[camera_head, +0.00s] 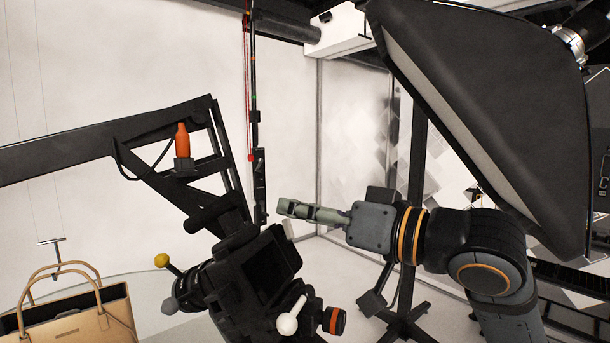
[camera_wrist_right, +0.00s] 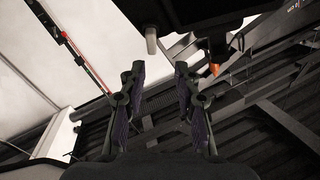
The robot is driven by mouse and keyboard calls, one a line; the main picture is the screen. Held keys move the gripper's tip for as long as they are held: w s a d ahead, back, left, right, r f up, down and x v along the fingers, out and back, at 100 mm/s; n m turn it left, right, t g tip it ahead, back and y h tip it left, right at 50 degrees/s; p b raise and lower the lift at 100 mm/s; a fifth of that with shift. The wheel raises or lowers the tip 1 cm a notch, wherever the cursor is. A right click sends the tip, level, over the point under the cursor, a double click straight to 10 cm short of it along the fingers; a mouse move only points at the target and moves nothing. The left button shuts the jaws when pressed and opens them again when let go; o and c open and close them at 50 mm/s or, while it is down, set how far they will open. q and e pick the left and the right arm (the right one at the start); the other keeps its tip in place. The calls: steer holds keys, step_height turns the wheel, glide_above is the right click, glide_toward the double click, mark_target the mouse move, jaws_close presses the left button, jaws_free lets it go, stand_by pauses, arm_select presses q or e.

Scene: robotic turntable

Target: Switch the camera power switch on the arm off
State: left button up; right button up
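A black arm (camera_head: 70,152) comes in from the left and carries a dark camera rig (camera_head: 265,268). An orange upright piece on a small grey box (camera_head: 182,145) sits on this arm; I cannot tell for certain whether it is the power switch. An orange tip also shows in the right wrist view (camera_wrist_right: 214,69). My right gripper (camera_head: 284,208) is just above and right of the rig, apart from the orange piece. Its fingers stand apart and empty in the right wrist view (camera_wrist_right: 160,75). My left gripper is not in view.
The rig has a white ball knob (camera_head: 287,324), a yellow ball knob (camera_head: 161,260) and a small white tab (camera_head: 288,229) near my right gripper. A large softbox (camera_head: 490,100) hangs at the upper right. A tan handbag (camera_head: 75,325) stands at the lower left.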

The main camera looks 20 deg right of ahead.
step_height(320, 180, up, 7)
stand_by(0.3)
steer(key=shift+w+r, duration=0.1)
steer(key=shift+w, duration=0.05)
